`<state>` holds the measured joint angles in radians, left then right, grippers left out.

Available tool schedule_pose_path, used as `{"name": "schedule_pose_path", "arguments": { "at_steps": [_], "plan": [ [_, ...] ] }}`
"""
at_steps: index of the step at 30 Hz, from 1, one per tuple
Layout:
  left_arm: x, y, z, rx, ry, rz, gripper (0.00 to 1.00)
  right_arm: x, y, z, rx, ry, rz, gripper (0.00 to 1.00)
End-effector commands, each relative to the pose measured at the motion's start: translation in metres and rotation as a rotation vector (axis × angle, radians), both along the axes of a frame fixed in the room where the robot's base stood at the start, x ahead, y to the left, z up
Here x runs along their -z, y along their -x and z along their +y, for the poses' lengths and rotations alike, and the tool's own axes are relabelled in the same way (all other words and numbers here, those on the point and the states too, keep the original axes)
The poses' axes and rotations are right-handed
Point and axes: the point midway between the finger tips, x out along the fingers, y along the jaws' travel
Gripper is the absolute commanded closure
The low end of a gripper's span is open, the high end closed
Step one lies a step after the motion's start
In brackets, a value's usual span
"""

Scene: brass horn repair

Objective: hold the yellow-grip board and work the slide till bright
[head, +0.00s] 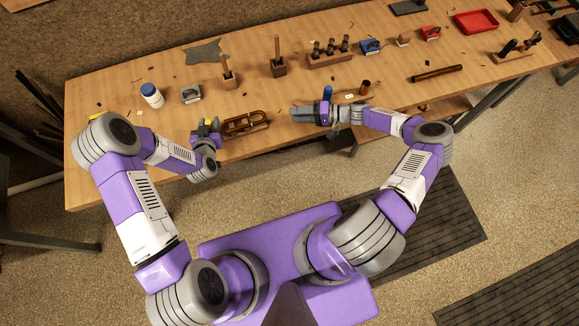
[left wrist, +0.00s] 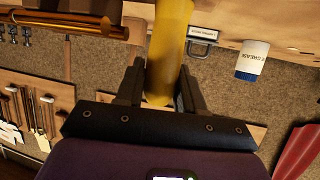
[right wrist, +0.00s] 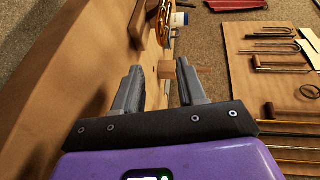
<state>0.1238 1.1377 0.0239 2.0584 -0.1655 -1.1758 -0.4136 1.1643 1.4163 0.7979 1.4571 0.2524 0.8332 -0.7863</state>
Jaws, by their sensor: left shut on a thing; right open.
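My left gripper (head: 210,127) is shut on the yellow grip (left wrist: 168,45) of the board, which stands between its fingers in the left wrist view. The board's working face is hidden. The brass slide (head: 246,123) lies in a dark wooden frame just right of my left gripper. It also shows at the top left of the left wrist view (left wrist: 60,19) and at the top of the right wrist view (right wrist: 164,18). My right gripper (head: 300,114) is open and empty, to the right of the slide and apart from it. A gap shows between its fingers (right wrist: 160,92).
Upright tools in wooden blocks (head: 278,66) line the back. A blue-handled item (head: 327,93) stands close behind my right gripper. A red tray (head: 476,21) lies far right.

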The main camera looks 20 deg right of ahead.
Motion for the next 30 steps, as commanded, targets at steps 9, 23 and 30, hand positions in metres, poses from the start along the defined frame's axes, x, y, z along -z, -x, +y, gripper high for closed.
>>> {"name": "schedule_pose_path", "arguments": {
  "at_steps": [9, 23, 30],
  "plan": [
    [0.000, 0.000, 0.000, 0.001, 0.000, 0.000, 0.91, 0.011, -0.021, 0.067, -0.010, -0.008, -0.003, 0.59],
    [0.000, 0.000, 0.000, 0.000, 0.000, 0.000, 0.91, 0.022, -0.044, 0.076, -0.001, 0.000, -0.003, 0.59],
    [0.000, 0.000, 0.000, 0.001, -0.001, 0.000, 0.91, 0.013, -0.025, 0.031, -0.003, -0.002, -0.003, 0.59]
  ]
}}
